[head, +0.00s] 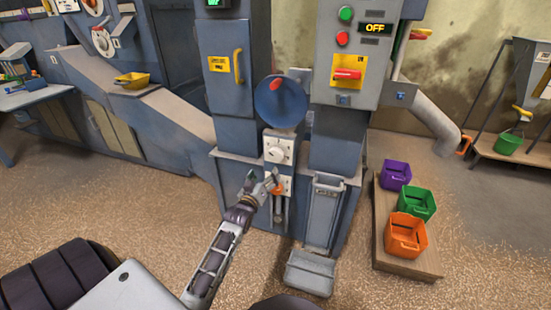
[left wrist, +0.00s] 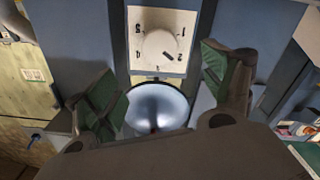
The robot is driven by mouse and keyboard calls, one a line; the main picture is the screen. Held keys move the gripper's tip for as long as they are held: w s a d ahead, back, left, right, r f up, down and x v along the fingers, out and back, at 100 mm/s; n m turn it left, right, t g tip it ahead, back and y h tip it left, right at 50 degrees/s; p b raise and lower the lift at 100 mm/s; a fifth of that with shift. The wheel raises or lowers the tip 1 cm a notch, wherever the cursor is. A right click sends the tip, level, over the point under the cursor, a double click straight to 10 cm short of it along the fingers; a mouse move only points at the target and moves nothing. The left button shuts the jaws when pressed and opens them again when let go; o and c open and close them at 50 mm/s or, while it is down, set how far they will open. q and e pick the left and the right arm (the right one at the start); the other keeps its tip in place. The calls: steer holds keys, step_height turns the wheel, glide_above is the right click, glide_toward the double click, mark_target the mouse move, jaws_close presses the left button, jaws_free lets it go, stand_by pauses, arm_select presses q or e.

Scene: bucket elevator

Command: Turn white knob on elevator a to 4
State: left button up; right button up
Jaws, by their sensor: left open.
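The white knob (head: 277,155) sits on a pale dial plate on the blue elevator column, below a blue funnel. In the left wrist view the knob (left wrist: 160,50) appears upside down, with numbers around it. Its dark mark points to the lower right there, near the 2; the exact setting is hard to tell. My left gripper (head: 262,184) is open and empty, just below and left of the knob in the head view. In the left wrist view its green-padded fingers (left wrist: 160,82) stand apart on either side of the dial, not touching it. My right gripper is not in view.
The blue funnel (head: 280,101) juts out above the dial. An orange-topped lever (head: 279,188) is just below it, near my gripper. A grey control box (head: 348,50) reads OFF. Purple, green and orange bins (head: 406,234) stand on a low platform at the right.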

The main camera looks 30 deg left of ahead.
arm_select(q)
steer(key=b, duration=0.2)
glide_toward(275, 157)
steer(key=shift+w, duration=1.9)
steer(key=shift+a+b+x, duration=0.25)
steer(key=shift+x, duration=0.95)
steer(key=shift+a+b+x, duration=0.25)
steer(key=shift+x, duration=1)
steer(key=shift+b+x, duration=0.3)
steer(key=shift+x, duration=0.75)
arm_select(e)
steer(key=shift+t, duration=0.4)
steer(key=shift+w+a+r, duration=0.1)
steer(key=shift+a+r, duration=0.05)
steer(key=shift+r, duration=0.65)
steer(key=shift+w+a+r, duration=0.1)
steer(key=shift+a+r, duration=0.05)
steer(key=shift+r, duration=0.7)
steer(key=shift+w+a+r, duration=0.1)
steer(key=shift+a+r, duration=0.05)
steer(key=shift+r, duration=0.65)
arm_select(q)
steer(key=shift+f, duration=0.1)
steer(key=c, duration=1)
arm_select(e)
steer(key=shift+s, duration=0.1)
arm_select(q)
steer(key=shift+c, duration=0.2)
